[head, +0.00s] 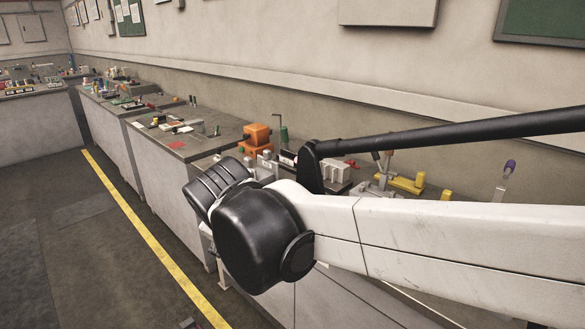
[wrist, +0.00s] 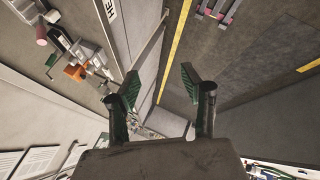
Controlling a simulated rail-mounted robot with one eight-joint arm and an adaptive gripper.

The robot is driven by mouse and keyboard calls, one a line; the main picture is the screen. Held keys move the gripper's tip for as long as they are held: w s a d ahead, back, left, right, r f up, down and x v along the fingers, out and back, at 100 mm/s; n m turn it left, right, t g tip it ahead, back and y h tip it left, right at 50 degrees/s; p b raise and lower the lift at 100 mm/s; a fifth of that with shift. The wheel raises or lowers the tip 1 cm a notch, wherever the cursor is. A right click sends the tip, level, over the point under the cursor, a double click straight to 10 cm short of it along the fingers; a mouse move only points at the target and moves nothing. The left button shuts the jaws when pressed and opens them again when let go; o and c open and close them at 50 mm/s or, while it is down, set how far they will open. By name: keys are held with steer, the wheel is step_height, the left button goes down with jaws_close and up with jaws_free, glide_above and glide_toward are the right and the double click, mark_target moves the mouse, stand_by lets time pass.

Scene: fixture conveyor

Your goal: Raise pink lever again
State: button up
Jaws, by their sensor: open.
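My gripper (wrist: 158,85) shows in the wrist view with its two fingers wide apart and nothing between them. In the head view my arm's dark joint hides the fingers. A small pinkish knob (wrist: 41,35) shows at the upper left of the wrist view, beside grey and orange fixtures and well away from my fingers. I cannot tell whether it is the pink lever or how it is tilted. No clear pink lever shows in the head view, where my arm covers part of the bench.
An orange fixture (head: 257,134) and a green-handled tool (head: 284,134) stand on the bench behind my arm. Yellow blocks (head: 406,184) and a purple-tipped handle (head: 510,166) stand to the right. A yellow floor line (head: 150,233) runs along the open aisle at left.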

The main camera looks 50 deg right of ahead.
steer(key=w+d+f+n+g+h+b, duration=0.1)
steer(key=w+d+f+n+h+b, duration=0.15)
steer(key=w+d+n+h, duration=0.6)
steer(key=w+d+f+n+g+h+b, duration=0.1)
steer(key=w+d+f+n+g+b, duration=0.3)
steer(key=d, duration=1)
steer(key=w+d+f+n+t+h+b, duration=0.15)
steer(key=w+d+n+h, duration=0.3)
steer(key=w+d, duration=0.55)
steer(key=shift+g, duration=0.25)
steer(key=d+b, duration=0.1)
steer(key=d, duration=1.4)
steer(key=shift+d+f, duration=0.15)
steer(key=shift+f, duration=0.05)
steer(key=shift+c, duration=0.5)
jaws_close()
